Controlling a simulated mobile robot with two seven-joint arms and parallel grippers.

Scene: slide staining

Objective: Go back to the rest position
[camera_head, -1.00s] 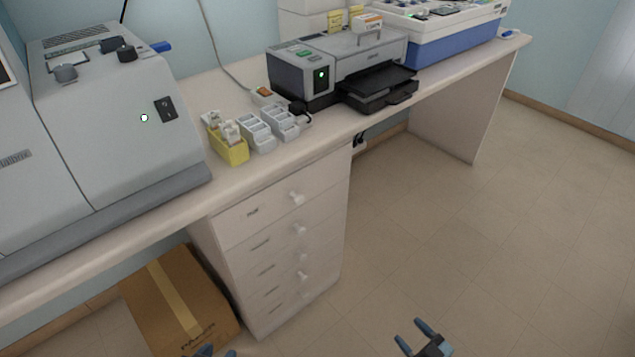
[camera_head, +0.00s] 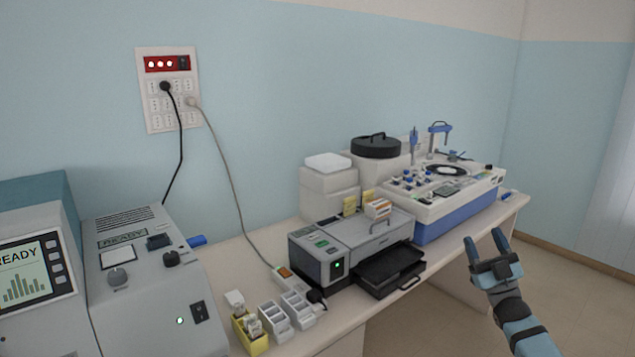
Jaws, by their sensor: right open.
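My right gripper (camera_head: 490,253) is at the lower right, in front of the bench. Its two fingers are spread apart and point up, with nothing between them. It is clear of the bench and of the devices. My left gripper does not show.
A bench (camera_head: 243,262) runs along the wall. It bears a grey machine (camera_head: 158,290), a yellow rack (camera_head: 252,345), white racks (camera_head: 275,322), a dark-trayed printer-like device (camera_head: 345,250) and a blue-white machine (camera_head: 450,219). Floor (camera_head: 570,275) is free at the right.

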